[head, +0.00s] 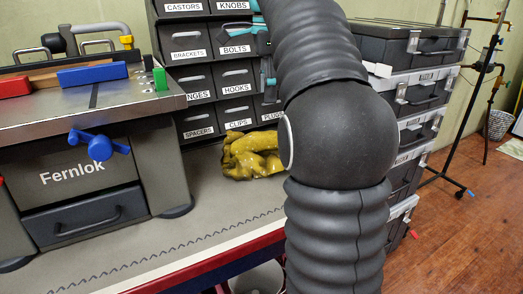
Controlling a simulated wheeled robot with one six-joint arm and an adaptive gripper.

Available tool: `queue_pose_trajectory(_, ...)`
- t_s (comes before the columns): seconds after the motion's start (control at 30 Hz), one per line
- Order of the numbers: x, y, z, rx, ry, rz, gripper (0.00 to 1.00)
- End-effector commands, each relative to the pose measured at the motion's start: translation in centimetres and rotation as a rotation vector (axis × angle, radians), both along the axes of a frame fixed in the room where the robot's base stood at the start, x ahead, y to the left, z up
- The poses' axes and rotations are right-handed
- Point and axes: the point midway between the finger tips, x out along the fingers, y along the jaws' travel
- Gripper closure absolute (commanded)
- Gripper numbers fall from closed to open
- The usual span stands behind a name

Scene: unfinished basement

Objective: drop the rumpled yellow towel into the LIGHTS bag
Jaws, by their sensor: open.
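The rumpled yellow towel (252,154) lies in a heap on the grey bench top, in front of the labelled drawers. Its right end is close to my black arm, which may cover a little of it. Teal and dark parts that look like my gripper (265,72) show at the left edge of my arm, above and apart from the towel. Most of the gripper is hidden behind the arm, and I see nothing held in it. No bag with a LIGHTS label can be made out in the head view.
A Fernlok machine (75,182) with a blue knob stands left on the bench (165,245). Drawers (194,83) stand behind the towel. Stacked dark cases (420,90) stand right, beside open wooden floor (465,240). A pale container (258,279) shows partly below the bench's front edge.

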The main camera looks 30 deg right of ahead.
Motion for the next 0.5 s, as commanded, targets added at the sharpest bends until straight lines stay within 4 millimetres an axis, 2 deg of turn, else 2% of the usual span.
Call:
queue_pose_trajectory(0.3, -0.1, 0.0, -5.1, 0.000, 0.001, 0.000, 0.34)
queue_pose_trajectory(0.5, 0.0, 0.1, -6.6, 0.000, -0.001, 0.003, 0.34)
